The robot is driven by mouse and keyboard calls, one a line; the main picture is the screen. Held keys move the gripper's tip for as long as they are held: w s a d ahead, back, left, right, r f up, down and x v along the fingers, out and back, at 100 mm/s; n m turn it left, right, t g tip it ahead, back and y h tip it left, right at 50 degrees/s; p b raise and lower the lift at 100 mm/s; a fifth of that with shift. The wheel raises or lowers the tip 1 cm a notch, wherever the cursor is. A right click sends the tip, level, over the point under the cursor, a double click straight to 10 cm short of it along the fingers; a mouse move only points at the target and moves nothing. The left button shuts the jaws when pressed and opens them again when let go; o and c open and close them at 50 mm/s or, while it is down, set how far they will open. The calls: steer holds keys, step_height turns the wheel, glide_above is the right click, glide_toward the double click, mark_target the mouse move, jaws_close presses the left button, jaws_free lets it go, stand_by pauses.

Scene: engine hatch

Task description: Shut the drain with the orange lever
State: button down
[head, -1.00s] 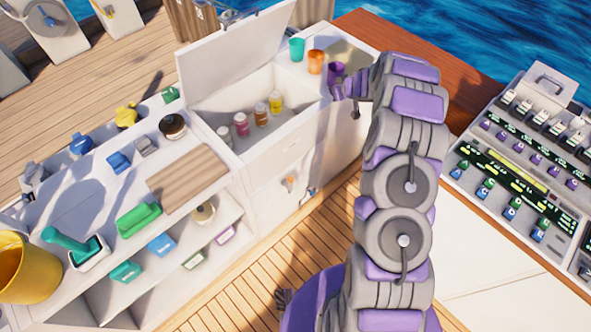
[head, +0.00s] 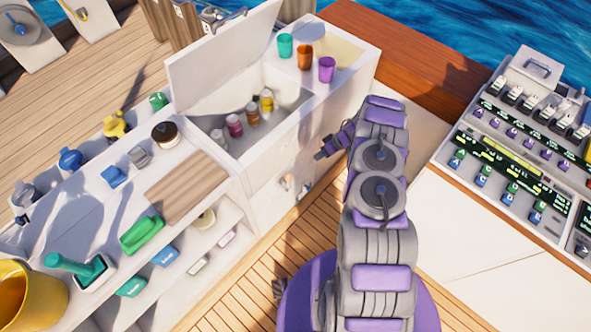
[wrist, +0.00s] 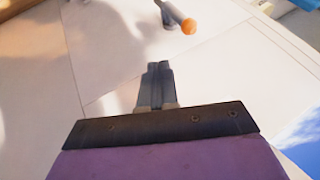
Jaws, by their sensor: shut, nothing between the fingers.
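The drain lever has an orange ball knob (wrist: 188,26) and a grey stem (wrist: 172,12); it is at the top of the wrist view. In the head view the small orange lever (head: 284,184) is low on the front of the white cabinet. Its exact angle is too small to read there. My gripper (head: 318,156) is in front of the cabinet, above and to the right of the lever. In the wrist view my gripper (wrist: 157,66) is shut and empty, apart from the knob, which is ahead and slightly right.
A grey fitting (head: 304,189) is beside the lever. The cabinet's lid (head: 222,58) stands open over several jars. Teal, orange and purple cups (head: 327,69) stand on its top. A shelf unit (head: 222,195) is left, a control console (head: 520,140) right.

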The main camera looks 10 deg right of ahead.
steer(key=shift+d, duration=0.15)
steer(key=a+f+b, duration=0.4)
steer(key=a+f, duration=0.4)
steer(key=a, duration=0.1)
steer(key=shift+s+a+f, duration=0.2)
steer(key=shift+s+a, duration=0.1)
stand_by(0.4)
stand_by(0.3)
